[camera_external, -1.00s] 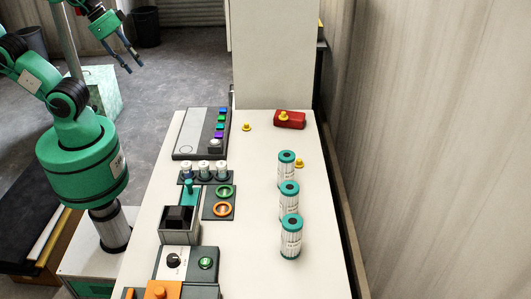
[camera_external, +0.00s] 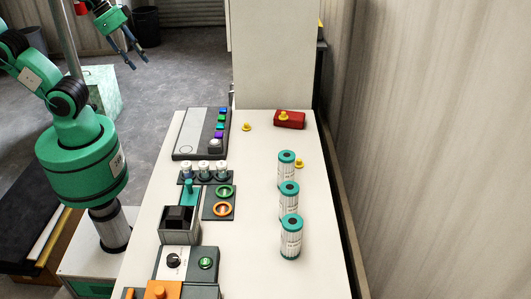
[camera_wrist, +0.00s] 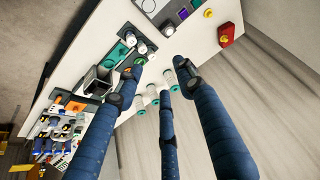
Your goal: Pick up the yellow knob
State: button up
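A second yellow knob (camera_external: 284,116) sits on the red block (camera_external: 297,121). The wrist view shows a yellow knob (camera_wrist: 208,13) on the bench and the red block (camera_wrist: 226,34) at the upper right. My gripper (camera_external: 138,61) is open and empty, with its blue fingers apart, left of the bench and away from the knobs.
The bench (camera_external: 262,190) carries a button panel (camera_external: 200,140), capped vials (camera_external: 204,170), green and orange rings, a dark box and a dial panel on its left half. Several canisters stand along its right side. A tall pale block (camera_external: 272,55) rises at the far end.

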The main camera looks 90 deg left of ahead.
jog(key=w+a+r+n+g+p, duration=0.1)
jog(key=w+a+p, duration=0.2)
jog(key=w, duration=0.8)
jog(key=w+a+r+g+p, duration=0.1)
jog(key=w+a+p, duration=0.2)
jog(key=w, duration=0.8)
jog(key=w+a+r+n+g+p, duration=0.1)
jog(key=w+a+p, duration=0.15)
jog(key=w, duration=0.85)
jog(key=w+a+f+p, duration=0.2)
jog(key=w+a+f, duration=0.3)
jog(key=f, duration=0.3)
jog(key=w+a+f+n+g+p, duration=0.1)
jog(key=w+a+f+p, duration=0.2)
jog(key=w+a+f, duration=0.2)
jog(key=w+a+f+g+p, duration=0.1)
jog(key=w+a+f+p, duration=0.1)
jog(key=w+a+f, duration=0.3)
jog(key=w+f, duration=0.4)
jog(key=f, duration=0.4)
jog(key=shift+w, duration=0.15)
jog(key=shift+a+f, duration=0.1)
jog(key=shift+f, duration=0.1)
jog(key=p, duration=0.1)
send_over(283, 112)
jog(key=shift+w+f, duration=0.1)
jog(key=shift+f, duration=4.15)
